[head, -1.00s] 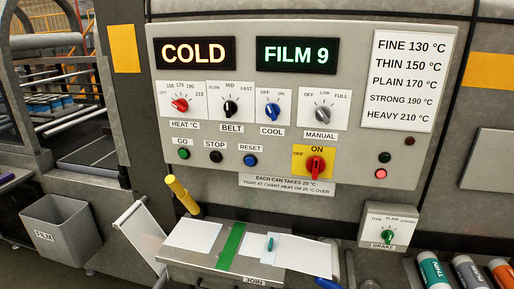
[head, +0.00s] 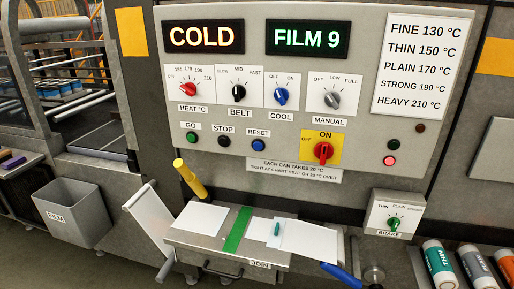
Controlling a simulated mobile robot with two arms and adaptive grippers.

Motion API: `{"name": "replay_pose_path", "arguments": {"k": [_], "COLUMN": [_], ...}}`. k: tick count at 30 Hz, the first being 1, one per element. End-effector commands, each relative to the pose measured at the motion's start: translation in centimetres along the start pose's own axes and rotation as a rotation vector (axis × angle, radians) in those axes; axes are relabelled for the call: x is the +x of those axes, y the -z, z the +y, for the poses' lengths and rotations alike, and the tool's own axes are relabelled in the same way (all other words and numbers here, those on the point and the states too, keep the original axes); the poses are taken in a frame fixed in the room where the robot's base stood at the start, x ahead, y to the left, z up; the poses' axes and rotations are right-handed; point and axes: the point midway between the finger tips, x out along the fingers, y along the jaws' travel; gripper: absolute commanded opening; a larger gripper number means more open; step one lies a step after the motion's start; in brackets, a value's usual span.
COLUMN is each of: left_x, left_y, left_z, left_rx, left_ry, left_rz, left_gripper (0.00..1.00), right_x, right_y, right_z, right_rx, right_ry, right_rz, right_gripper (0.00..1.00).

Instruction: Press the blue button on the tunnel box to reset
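The blue button (head: 258,145) labelled RESET sits at the lower middle of the grey control panel (head: 290,186). It is right of the black STOP button (head: 224,142) and the green GO button (head: 191,138). Nothing covers the blue button. Neither of my grippers is in the head view.
The displays read COLD (head: 205,37) and FILM 9 (head: 307,39). A round red lamp (head: 389,160) is bright. A yellow handle (head: 190,178) and a blue handle (head: 341,273) stick out near the JOIN table (head: 190,242) below the panel. A FILM bin (head: 75,217) stands left.

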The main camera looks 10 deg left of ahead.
Motion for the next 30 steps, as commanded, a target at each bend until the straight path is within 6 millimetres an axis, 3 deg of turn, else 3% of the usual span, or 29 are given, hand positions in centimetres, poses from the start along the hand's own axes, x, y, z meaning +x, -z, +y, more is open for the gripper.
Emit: {"name": "replay_pose_path", "arguments": {"k": [1, 8, 30], "left_x": [0.0, 0.0, 0.0], "left_y": [-0.02, -0.02, 0.01], "left_z": [0.0, 0.0, -0.01], "left_rx": [0.0, 0.0, 0.0], "left_ry": [0.0, 0.0, 0.0], "left_rz": [0.0, 0.0, 0.001], "left_gripper": [0.37, 0.0, 0.0], "right_x": [0.0, 0.0, 0.0], "right_y": [0.0, -0.01, -0.05], "right_z": [0.01, 0.01, 0.0], "right_rx": [0.0, 0.0, 0.0], "right_ry": [0.0, 0.0, 0.0], "right_rz": [0.0, 0.0, -0.001], "right_gripper": [0.0, 0.0, 0.0]}}
